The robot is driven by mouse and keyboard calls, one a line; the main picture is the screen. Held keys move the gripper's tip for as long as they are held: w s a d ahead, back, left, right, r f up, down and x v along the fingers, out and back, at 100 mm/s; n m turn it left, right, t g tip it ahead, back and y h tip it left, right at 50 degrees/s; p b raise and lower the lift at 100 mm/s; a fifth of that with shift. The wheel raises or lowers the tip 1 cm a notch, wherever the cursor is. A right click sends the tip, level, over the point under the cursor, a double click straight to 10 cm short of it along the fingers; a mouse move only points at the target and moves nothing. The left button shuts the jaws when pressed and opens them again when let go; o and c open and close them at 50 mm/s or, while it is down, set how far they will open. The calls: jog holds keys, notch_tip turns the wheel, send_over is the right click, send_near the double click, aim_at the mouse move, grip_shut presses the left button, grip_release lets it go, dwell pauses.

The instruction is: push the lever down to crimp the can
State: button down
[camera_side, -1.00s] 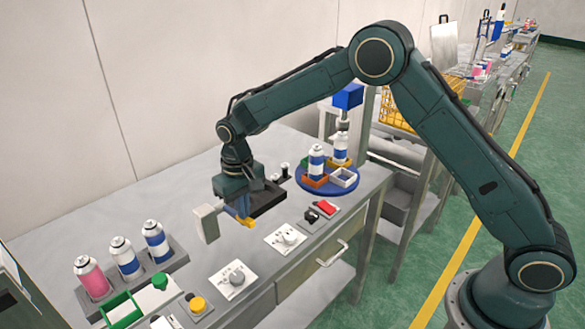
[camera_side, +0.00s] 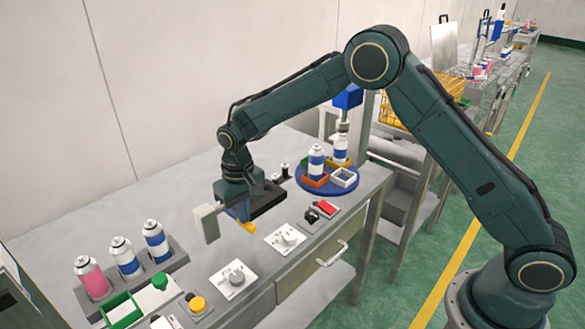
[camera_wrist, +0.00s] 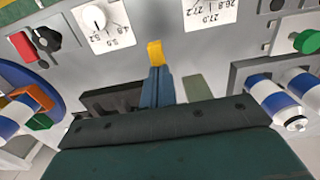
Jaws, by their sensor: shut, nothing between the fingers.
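My gripper (camera_side: 244,218) hangs over the middle of the bench with its blue, yellow-tipped fingers together and empty. In the wrist view the closed fingers (camera_wrist: 155,65) point toward the white dial plates. A black lever-like handle (camera_side: 313,216) sits beside a red block at the front right of the bench, to the right of my gripper and apart from it. It also shows in the wrist view (camera_wrist: 46,39) at upper left. A blue-and-white can (camera_side: 341,146) stands under the blue crimping head (camera_side: 348,96). Another can (camera_side: 316,160) stands in an orange holder on the blue turntable (camera_side: 318,190).
White dial plates (camera_side: 286,239) lie along the front of the bench. A grey rack (camera_side: 176,258) with a pink can (camera_side: 92,277) and two blue-and-white cans stands at left. A yellow button (camera_side: 198,304) and a green knob (camera_side: 160,281) are near it. A dark block (camera_side: 268,200) lies behind my gripper.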

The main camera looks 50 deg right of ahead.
jog(key=shift+f, duration=0.9)
dwell(0.7)
jog(key=shift+r, duration=0.15)
notch_tip(320, 180, up, 10)
dwell(1.5)
jog(key=shift+r, duration=2.4)
